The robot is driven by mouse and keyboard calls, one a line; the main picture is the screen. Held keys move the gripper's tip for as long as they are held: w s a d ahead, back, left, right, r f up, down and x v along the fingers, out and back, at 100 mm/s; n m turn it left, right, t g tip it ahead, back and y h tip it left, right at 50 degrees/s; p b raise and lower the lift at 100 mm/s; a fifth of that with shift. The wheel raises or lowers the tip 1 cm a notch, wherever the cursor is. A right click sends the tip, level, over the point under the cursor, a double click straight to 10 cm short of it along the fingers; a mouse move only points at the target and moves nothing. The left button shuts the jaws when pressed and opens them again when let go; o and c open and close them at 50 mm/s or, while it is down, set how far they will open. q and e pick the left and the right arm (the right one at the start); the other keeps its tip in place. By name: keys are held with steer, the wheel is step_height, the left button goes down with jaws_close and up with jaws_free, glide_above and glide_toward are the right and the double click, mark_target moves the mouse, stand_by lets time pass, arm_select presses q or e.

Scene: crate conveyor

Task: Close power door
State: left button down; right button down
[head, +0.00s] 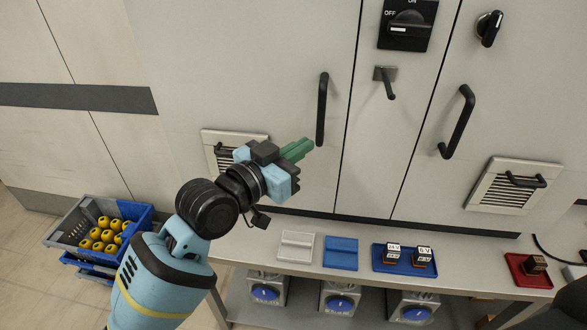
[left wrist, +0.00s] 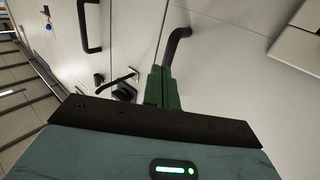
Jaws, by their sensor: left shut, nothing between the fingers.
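The grey cabinet front has a wide left door (head: 250,70) with a black vertical handle (head: 322,110). A door on the right (head: 510,90) has a slanted black handle (head: 458,122). Both look nearly flush, with dark seams; I cannot tell which is the power door. My left gripper (head: 306,148), with green fingers, is shut and empty, just left of the left door's handle near its lower end. In the left wrist view the shut fingers (left wrist: 163,75) point at a black handle (left wrist: 178,42); contact is unclear. My right gripper is not in view.
A narrow middle panel carries an ON/OFF rotary switch (head: 407,25) and a small lever (head: 388,82). Below, a bench (head: 262,244) holds a blue tray (head: 378,262) and a red tray (head: 517,272). A grey-blue crate (head: 70,228) with yellow items stands at left.

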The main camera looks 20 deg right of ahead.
arm_select(q)
steer(key=shift+s+a, duration=0.4)
steer(key=shift+s, duration=0.45)
steer(key=shift+s+a, duration=0.4)
steer(key=shift+s, duration=0.5)
steer(key=shift+s+a, duration=0.4)
steer(key=shift+s, duration=0.45)
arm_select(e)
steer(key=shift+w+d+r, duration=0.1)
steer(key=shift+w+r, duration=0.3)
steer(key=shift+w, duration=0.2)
arm_select(q)
steer(key=shift+f, duration=0.1)
